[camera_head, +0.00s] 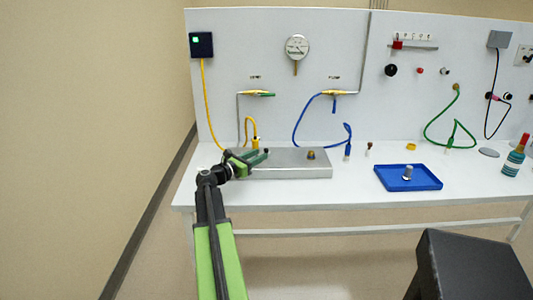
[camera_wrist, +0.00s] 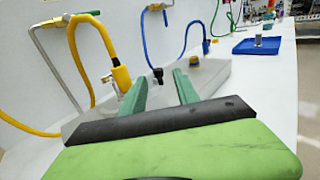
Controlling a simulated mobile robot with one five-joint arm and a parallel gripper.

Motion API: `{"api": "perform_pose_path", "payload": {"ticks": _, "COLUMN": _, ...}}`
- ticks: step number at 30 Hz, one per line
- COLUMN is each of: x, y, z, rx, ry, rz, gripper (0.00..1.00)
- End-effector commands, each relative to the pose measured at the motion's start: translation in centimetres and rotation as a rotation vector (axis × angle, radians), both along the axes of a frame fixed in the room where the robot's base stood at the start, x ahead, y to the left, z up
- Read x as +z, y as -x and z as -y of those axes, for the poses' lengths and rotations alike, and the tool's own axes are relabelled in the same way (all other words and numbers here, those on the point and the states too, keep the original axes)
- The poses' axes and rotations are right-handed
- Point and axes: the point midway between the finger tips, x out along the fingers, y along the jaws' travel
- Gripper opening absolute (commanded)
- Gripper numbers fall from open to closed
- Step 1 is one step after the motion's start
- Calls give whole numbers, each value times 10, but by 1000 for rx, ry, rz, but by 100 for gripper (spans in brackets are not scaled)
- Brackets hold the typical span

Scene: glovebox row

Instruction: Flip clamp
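I cannot tell for sure which part is the clamp. A small metal fitting (camera_wrist: 109,79) sits beside the yellow hose end (camera_wrist: 121,77) in the wrist view, left of my fingers. The yellow hose end (camera_head: 255,143) also shows in the head view, at the back edge of the grey metal box (camera_head: 295,170). My gripper (camera_head: 257,157) is over the left part of the box; in the wrist view its two green fingers (camera_wrist: 159,85) are apart with nothing held. A small dark piece (camera_wrist: 158,77) shows beyond the gap. A brass knob (camera_head: 311,154) stands on the box's right part.
A blue hose (camera_head: 300,122) hangs right of the yellow hose (camera_head: 206,95). A blue tray (camera_head: 387,181) with a metal part (camera_head: 408,172) and a bottle (camera_head: 515,157) lie to the right. The table's front strip (camera_head: 290,194) is clear. A black block (camera_head: 470,265) fills the lower right.

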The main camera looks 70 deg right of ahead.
Motion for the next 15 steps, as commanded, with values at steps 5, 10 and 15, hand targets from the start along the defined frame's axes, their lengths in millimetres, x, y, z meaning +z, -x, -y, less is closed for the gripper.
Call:
{"api": "perform_pose_path", "payload": {"ticks": 5, "x": 0, "y": 14, "z": 36, "rx": -1, "ry": 0, "rz": 1, "gripper": 37}}
{"api": "perform_pose_path", "payload": {"ticks": 10, "x": 0, "y": 21, "z": 51, "rx": 0, "ry": 0, "rz": 1, "gripper": 37}}
{"api": "perform_pose_path", "payload": {"ticks": 15, "x": 0, "y": 23, "z": 53, "rx": 1, "ry": 0, "rz": 1, "gripper": 37}}
